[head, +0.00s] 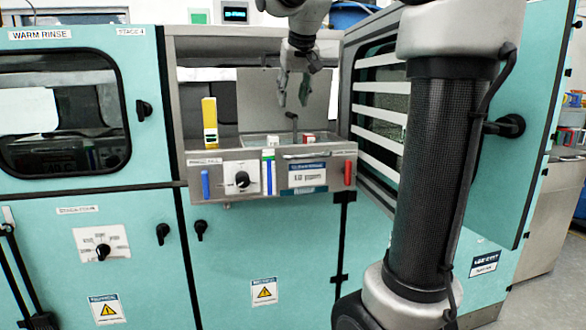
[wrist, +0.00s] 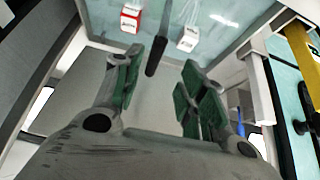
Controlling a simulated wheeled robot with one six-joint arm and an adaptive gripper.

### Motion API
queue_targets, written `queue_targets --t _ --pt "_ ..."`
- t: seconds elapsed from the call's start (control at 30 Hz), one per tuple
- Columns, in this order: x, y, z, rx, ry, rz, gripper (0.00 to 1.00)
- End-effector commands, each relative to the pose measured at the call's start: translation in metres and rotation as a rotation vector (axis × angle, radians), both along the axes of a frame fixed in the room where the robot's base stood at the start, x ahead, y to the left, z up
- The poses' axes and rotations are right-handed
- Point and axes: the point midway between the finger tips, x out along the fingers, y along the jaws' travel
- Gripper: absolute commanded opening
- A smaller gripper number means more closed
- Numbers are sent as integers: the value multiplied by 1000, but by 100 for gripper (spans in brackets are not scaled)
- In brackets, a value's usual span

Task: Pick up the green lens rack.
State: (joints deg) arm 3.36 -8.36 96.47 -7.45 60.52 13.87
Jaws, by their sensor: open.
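My gripper (head: 293,98) is open and empty above the open tray of the middle station. In the wrist view my gripper (wrist: 160,66) shows two spread fingers with green pads. I cannot make out a clearly green lens rack in either view. Small red-and-white blocks lie in the tray, one on the right (head: 309,140) in the head view. In the wrist view one block (wrist: 131,17) is at the upper left and another (wrist: 188,38) is right of centre. A faint pale, greenish shape between them is too unclear to name.
A dark upright handle (head: 292,122) rises from the tray and shows between my fingers in the wrist view. A yellow block (head: 210,122) stands at the tray's left. A teal door (head: 500,140) stands open on the right. The control panel (head: 270,176) fronts the tray.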

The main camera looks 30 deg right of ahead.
Motion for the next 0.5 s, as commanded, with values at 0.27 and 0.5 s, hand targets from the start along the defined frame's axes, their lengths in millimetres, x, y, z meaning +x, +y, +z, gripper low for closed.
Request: queue_targets --t 0.27,0.5 --pt "23 -7 -15 0 -7 -13 41" --pt "32 -17 -48 -1 -6 -12 41"
